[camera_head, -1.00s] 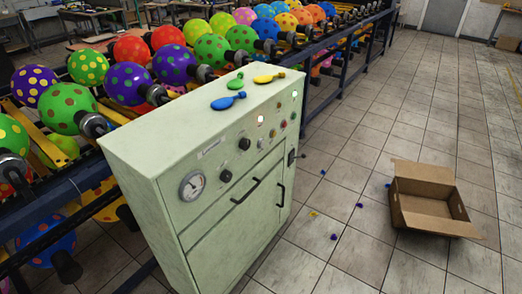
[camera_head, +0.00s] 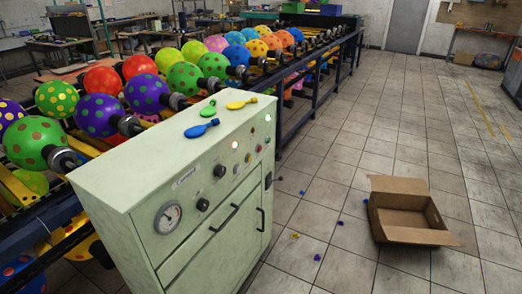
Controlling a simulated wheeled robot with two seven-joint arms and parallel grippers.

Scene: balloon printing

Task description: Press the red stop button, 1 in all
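A pale green control cabinet (camera_head: 150,250) stands at the centre left, its sloping view showing the top and the front panel. Nothing touches the panel. Neither of my grippers shows in this view.
Blue, green and yellow deflated balloons (camera_head: 202,128) lie on the cabinet top. A rack of colourful balloons (camera_head: 147,93) runs behind it. An open cardboard box (camera_head: 405,236) and small scraps lie on the tiled floor. The floor right of the cabinet is mostly free.

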